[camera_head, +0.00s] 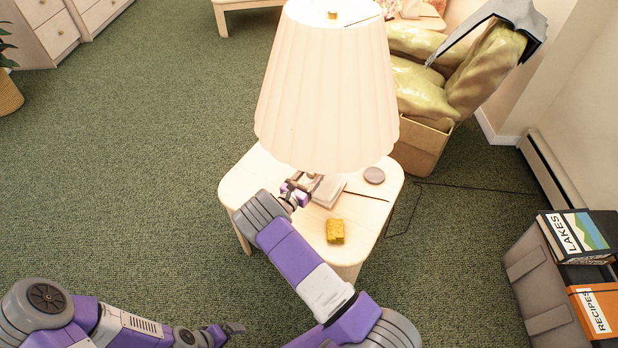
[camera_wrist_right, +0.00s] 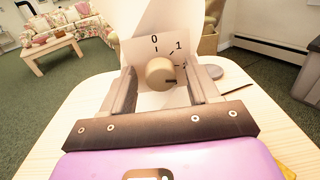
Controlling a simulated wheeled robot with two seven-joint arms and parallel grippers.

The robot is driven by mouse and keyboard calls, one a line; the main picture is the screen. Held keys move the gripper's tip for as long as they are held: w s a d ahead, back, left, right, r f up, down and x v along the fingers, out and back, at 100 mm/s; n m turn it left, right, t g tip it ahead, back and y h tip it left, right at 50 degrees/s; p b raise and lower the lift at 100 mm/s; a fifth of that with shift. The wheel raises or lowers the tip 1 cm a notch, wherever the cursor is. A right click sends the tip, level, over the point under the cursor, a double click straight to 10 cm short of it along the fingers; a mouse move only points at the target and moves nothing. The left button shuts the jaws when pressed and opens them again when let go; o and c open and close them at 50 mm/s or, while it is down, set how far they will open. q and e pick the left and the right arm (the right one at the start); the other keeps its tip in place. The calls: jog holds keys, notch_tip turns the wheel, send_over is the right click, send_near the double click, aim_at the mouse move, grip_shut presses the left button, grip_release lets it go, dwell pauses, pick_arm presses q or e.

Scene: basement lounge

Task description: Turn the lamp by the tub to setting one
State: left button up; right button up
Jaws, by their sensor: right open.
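The lamp (camera_head: 325,90) has a large lit pleated shade and stands on a pale wooden side table (camera_head: 240,190). In the right wrist view, a round tan knob (camera_wrist_right: 160,73) sits on a pale plate (camera_wrist_right: 132,50) marked 0, 1 and a partly hidden figure that looks like 2. The knob's dark mark points right, past the 1, near that last figure. My right gripper (camera_head: 303,184) is open under the shade; its fingers (camera_wrist_right: 160,88) stand on either side of the knob, and contact cannot be told. My left gripper (camera_head: 232,329) is low at the bottom, its opening unclear.
A yellow block (camera_head: 335,231), a round grey disc (camera_head: 374,175) and a thin dark stick (camera_head: 366,195) lie on the table. A grey bin (camera_head: 540,300) with binders stands at right. A box (camera_head: 420,150) with a greenish bulky item is behind. Carpet at left is clear.

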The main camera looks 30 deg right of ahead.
jog(key=shift+c, duration=0.2)
jog(key=c, duration=1)
jog(key=shift+n, duration=0.3)
jog(key=n, duration=0.9)
jog(key=shift+s+f+p, duration=0.1)
jog(key=shift+p, duration=0.25)
jog(key=shift+n, duration=0.3)
jog(key=o, duration=1)
